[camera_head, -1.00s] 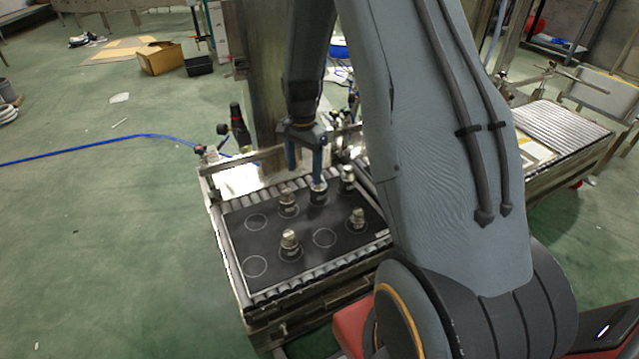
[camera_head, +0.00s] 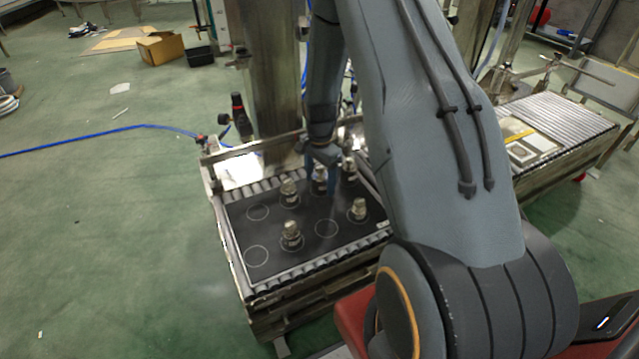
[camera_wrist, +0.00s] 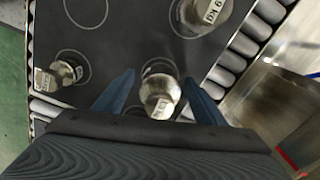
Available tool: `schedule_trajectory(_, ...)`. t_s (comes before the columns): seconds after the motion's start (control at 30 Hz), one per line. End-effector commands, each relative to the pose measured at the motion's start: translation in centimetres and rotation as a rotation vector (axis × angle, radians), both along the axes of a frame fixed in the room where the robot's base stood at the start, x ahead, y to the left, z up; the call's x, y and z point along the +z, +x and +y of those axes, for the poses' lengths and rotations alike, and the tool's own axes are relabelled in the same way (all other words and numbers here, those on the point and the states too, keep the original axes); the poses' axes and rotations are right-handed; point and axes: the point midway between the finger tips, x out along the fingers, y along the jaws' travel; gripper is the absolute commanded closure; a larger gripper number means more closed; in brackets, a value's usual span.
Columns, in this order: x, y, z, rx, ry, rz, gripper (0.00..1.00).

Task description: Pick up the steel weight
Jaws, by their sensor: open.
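Several knobbed metal weights stand upright on a black mat (camera_head: 275,222) with white rings. My gripper (camera_head: 321,178) is open and points down at the back of the mat. One weight (camera_wrist: 159,94) is between its two spread blue fingers in the wrist view, with visible gaps on both sides. It appears to be the back middle weight (camera_head: 320,186), partly covered by my gripper in the head view. The others are a back left weight (camera_head: 289,192), a back right weight (camera_head: 349,172), a front right weight (camera_head: 359,210) and a front left weight (camera_head: 291,236).
In the wrist view, a neighbouring weight (camera_wrist: 64,73) stands left of my gripper and a larger labelled weight (camera_wrist: 205,12) stands ahead. Rollers (camera_head: 320,273) border the mat. A metal post (camera_head: 266,75) rises behind it. Several rings on the mat are empty.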

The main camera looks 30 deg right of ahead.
Motion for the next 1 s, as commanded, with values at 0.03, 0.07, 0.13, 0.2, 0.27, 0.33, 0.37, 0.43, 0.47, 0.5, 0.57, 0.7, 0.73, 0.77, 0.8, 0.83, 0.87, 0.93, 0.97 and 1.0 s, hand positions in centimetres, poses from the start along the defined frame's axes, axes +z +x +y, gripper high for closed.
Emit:
schedule_trajectory(0.03,-0.01,0.03,-0.02,0.000,0.000,-0.001,0.36)
schedule_trajectory(0.07,0.02,0.03,-0.02,0.000,0.000,-0.001,0.36)
schedule_trajectory(0.13,0.06,0.03,-0.02,0.000,-0.001,-0.001,0.36)
schedule_trajectory(0.2,0.07,0.02,-0.04,0.000,0.000,-0.001,0.42)
schedule_trajectory(0.27,0.07,0.02,-0.04,0.000,0.000,-0.001,0.53)
schedule_trajectory(0.33,0.08,0.02,-0.04,0.000,0.000,-0.001,0.64)
schedule_trajectory(0.37,0.08,0.02,-0.03,0.000,0.000,-0.001,0.69)
schedule_trajectory(0.43,0.08,0.02,-0.04,0.000,0.000,-0.001,0.81)
schedule_trajectory(0.47,0.08,0.02,-0.04,0.000,0.000,-0.001,0.86)
schedule_trajectory(0.5,0.09,0.02,-0.03,0.000,0.000,-0.001,0.93)
schedule_trajectory(0.57,0.09,0.02,-0.03,0.000,0.000,-0.001,1.00)
schedule_trajectory(0.7,0.22,0.17,-0.06,0.000,-0.001,-0.003,1.00)
schedule_trajectory(0.73,0.23,0.17,-0.06,0.000,-0.001,-0.003,1.00)
schedule_trajectory(0.77,0.23,0.17,-0.05,0.000,-0.001,-0.003,1.00)
schedule_trajectory(0.8,0.22,0.16,-0.05,0.000,-0.001,-0.003,1.00)
schedule_trajectory(0.83,0.23,0.17,-0.05,0.000,-0.001,-0.004,1.00)
schedule_trajectory(0.87,0.25,0.17,-0.05,0.000,-0.001,-0.004,1.00)
schedule_trajectory(0.93,0.45,0.19,-0.06,0.000,-0.001,-0.004,1.00)
schedule_trajectory(0.97,0.63,0.21,-0.05,0.000,-0.002,-0.005,1.00)
schedule_trajectory(1.0,0.95,0.22,-0.06,0.000,-0.001,-0.006,1.00)
